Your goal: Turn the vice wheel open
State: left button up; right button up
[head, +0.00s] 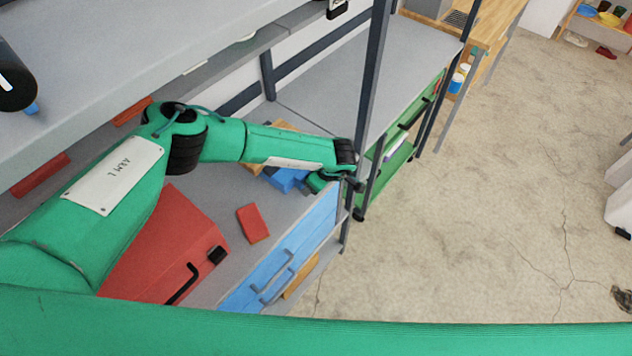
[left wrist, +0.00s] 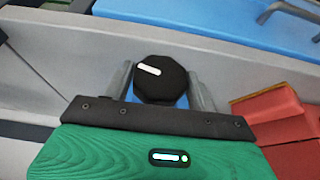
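The vice wheel (left wrist: 161,80) is a black eight-sided knob with a white mark on its face, seen in the left wrist view. A bit of blue shows behind it. My left gripper (left wrist: 161,76) has one finger on each side of the wheel, spread apart, with only a slim gap visible at the sides. I see no clear contact. In the head view the blue vice (head: 286,180) sits on the grey shelf, and my left gripper (head: 340,184) is at its right end, hiding the wheel. My right gripper is not in view.
A red toolbox (head: 160,250) and a small red block (head: 252,223) lie on the same shelf. A blue drawer front (head: 285,262) is below the shelf edge. A dark upright post (head: 371,90) stands close to my left gripper. Open concrete floor (head: 460,240) lies to the right.

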pick_arm(q)
jog(key=c, duration=0.5)
jog(key=shift+f, duration=0.1)
jog(key=shift+t+h+b, duration=0.4)
jog(key=shift+t+b, duration=0.1)
jog(key=shift+b, duration=0.05)
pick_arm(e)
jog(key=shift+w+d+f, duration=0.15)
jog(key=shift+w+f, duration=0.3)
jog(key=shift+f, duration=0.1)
pick_arm(q)
jog(key=o, duration=1)
jog(key=shift+c, duration=0.2)
jog(key=shift+r, duration=0.2)
jog(key=b+v, duration=0.5)
jog(key=v, duration=0.8)
jog(key=shift+r, duration=0.25)
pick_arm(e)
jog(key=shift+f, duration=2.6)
pick_arm(q)
jog(key=shift+s, duration=0.1)
